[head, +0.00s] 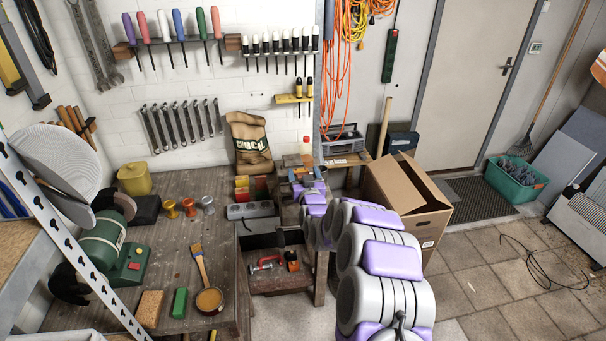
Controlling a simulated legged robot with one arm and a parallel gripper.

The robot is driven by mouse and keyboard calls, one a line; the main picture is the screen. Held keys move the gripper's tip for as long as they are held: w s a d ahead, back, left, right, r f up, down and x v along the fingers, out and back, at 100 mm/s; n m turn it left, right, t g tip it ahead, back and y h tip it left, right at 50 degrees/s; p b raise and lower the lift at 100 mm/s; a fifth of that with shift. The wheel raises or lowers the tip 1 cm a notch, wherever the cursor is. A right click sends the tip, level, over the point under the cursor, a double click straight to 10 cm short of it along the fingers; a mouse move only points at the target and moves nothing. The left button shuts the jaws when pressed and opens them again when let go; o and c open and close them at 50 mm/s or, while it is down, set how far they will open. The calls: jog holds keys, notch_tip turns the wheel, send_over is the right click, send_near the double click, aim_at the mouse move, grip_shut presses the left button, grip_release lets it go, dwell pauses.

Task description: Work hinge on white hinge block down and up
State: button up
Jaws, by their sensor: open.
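My arm reaches from the bottom right toward the far end of the workbench (165,190). My gripper (299,182) is at the arm's far end, small in the view, beside a cluster with blue and grey parts (296,163) that looks like a vise. The gripper is open; its fingertips are mostly hidden by my arm and too small to make out. I cannot pick out the white hinge block or its hinge; it is hidden behind or lost among the parts around my gripper. I cannot tell whether the gripper touches anything.
A brown bag (251,145) stands behind a grey power strip (250,210). A cardboard box (408,195) stands close to the right of my arm. The tiled floor at right is mostly clear.

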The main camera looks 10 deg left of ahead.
jog(key=shift+w+a, duration=0.1)
jog(key=shift+w, duration=0.35)
grip_shut()
dwell(0.6)
